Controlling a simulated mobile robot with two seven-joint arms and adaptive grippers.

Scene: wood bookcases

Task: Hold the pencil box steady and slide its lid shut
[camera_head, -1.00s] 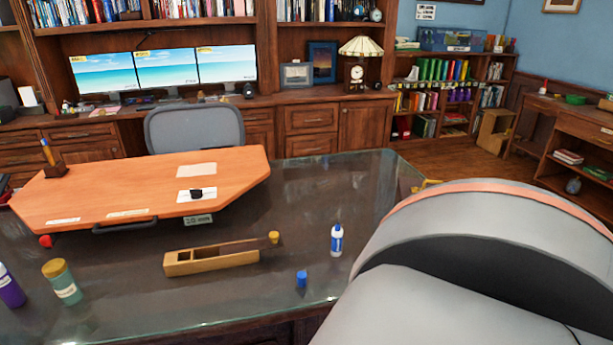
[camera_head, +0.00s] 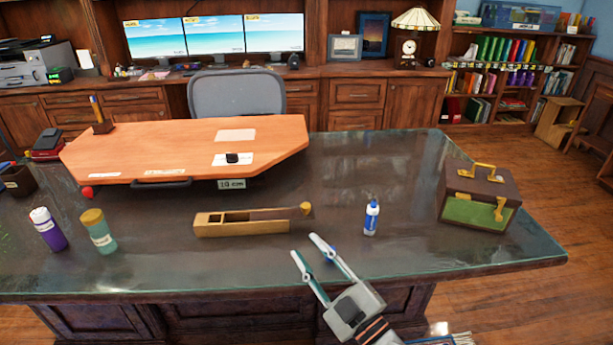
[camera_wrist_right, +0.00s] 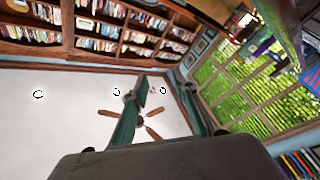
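The pencil box (camera_head: 235,229) is a long, light wooden box lying on the glass-topped desk, in the head view. The left part of the box top is uncovered. My right gripper (camera_head: 305,246) is open and empty, below and right of the box in the picture, apart from it. Its fingers also show in the right wrist view (camera_wrist_right: 160,100), against ceiling and shelves. My left gripper is not in view.
A white and blue bottle (camera_head: 371,218) stands right of the box, and a brown case (camera_head: 479,200) stands farther right. A purple bottle (camera_head: 48,229) and a teal jar (camera_head: 99,232) stand at left. An orange board (camera_head: 190,140) lies behind. A small blue thing is mostly hidden behind a finger.

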